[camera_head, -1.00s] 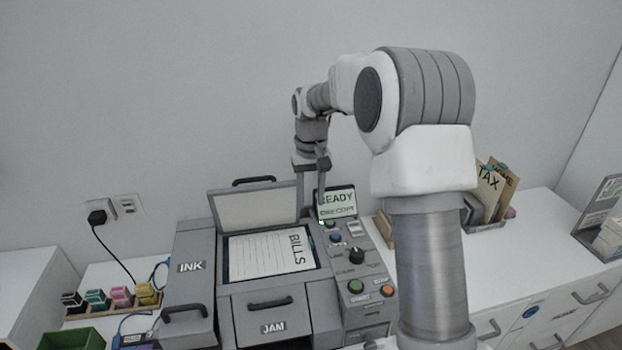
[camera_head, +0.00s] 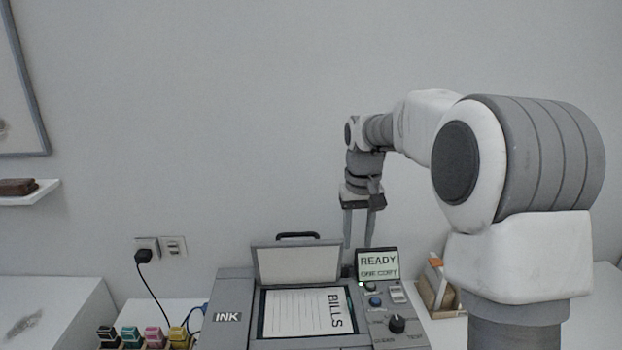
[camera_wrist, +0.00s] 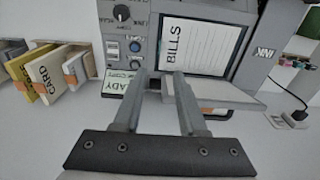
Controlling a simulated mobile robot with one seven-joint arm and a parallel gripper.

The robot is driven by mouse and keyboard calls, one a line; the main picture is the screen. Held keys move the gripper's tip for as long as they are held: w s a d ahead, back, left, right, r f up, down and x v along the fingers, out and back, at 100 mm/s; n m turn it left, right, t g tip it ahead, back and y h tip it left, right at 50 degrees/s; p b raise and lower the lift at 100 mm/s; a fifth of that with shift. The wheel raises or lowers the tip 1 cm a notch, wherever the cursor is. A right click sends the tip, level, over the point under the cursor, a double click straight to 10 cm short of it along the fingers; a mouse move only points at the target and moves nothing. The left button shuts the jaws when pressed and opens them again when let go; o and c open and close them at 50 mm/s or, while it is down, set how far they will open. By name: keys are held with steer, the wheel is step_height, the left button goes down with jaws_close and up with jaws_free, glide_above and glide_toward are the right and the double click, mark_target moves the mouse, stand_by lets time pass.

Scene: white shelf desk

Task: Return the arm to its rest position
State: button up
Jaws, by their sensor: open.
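My gripper (camera_head: 358,245) hangs with its fingers pointing down, open and empty, behind the copier's screen and beside its raised lid. In the wrist view my gripper (camera_wrist: 160,78) shows two parted fingers with nothing between them. The grey copier (camera_head: 235,290) stands below, its lid (camera_head: 298,265) raised. A sheet marked BILLS (camera_head: 300,312) lies on its glass. The small screen (camera_head: 378,264) reads READY, ONE COPY. My arm reaches out from the right of the head view. I cannot tell whether the fingers touch anything.
Ink bottles (camera_head: 152,337) stand in a row left of the copier. A black plug (camera_head: 143,256) and its cord hang from the wall socket. A wall shelf (camera_head: 28,192) is at far left. Card folders (camera_wrist: 45,75) stand beside the copier.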

steer(key=s+r+t, duration=0.2)
steer(key=s, duration=1.2)
steer(key=s+r+t, duration=0.2)
steer(key=s+t, duration=0.1)
steer(key=s, duration=1.1)
steer(key=shift+s+r, duration=0.2)
steer(key=shift+s, duration=0.1)
steer(key=shift+d, duration=0.1)
